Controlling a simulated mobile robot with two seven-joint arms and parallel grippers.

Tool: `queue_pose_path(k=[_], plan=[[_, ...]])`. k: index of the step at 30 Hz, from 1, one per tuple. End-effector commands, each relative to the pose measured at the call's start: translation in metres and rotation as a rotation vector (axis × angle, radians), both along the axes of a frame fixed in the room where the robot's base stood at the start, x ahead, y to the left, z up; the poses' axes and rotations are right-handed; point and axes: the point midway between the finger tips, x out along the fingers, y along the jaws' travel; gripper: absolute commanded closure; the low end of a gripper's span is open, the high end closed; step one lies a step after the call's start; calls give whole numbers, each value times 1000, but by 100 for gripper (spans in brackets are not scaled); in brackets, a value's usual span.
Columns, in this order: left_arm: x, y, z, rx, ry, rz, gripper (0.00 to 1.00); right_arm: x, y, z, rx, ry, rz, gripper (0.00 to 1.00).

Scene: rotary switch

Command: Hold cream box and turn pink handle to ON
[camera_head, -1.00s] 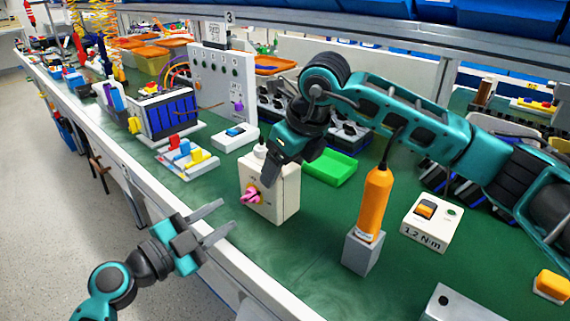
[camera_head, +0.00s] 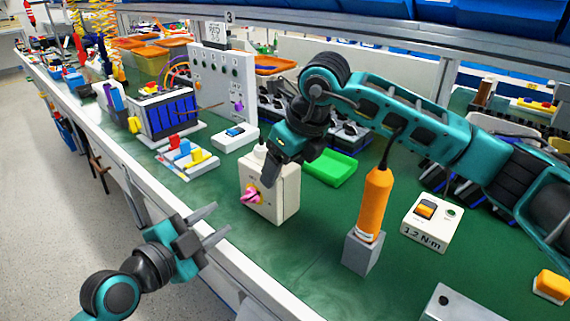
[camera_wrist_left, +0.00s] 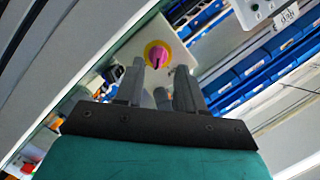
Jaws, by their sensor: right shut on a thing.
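The cream box (camera_head: 285,193) stands on the green bench top near its front edge. Its pink handle (camera_head: 251,195) sits on a yellow disc on the front face; the handle also shows in the left wrist view (camera_wrist_left: 158,56). My right gripper (camera_head: 270,172) is shut on the cream box from above, at its top. The far finger is hidden. My left gripper (camera_head: 213,228) is open and empty, in front of the bench edge, below and left of the handle and apart from it. In the left wrist view its fingers (camera_wrist_left: 158,85) point towards the handle.
An orange screwdriver (camera_head: 374,203) stands in a grey holder right of the box. A green tray (camera_head: 331,168) lies behind it. A white block with coloured levers (camera_head: 187,158) and a white switch box (camera_head: 235,136) stand to the left. Bench top between box and screwdriver is clear.

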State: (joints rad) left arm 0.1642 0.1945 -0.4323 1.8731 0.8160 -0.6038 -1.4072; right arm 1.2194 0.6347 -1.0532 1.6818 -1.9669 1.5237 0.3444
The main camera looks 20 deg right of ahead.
Motion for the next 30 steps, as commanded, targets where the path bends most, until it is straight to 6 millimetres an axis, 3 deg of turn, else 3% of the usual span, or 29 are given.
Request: queue_pose_path(k=[13,26,30], plan=[[31,-49,0,1,-1,-2,62,0,0,1,2,-3,0,71],[36,-56,0,-1,0,-1,62,0,0,1,2,-3,0,71],[36,-56,0,0,-1,-1,72,0,0,1,1,-2,0,71]])
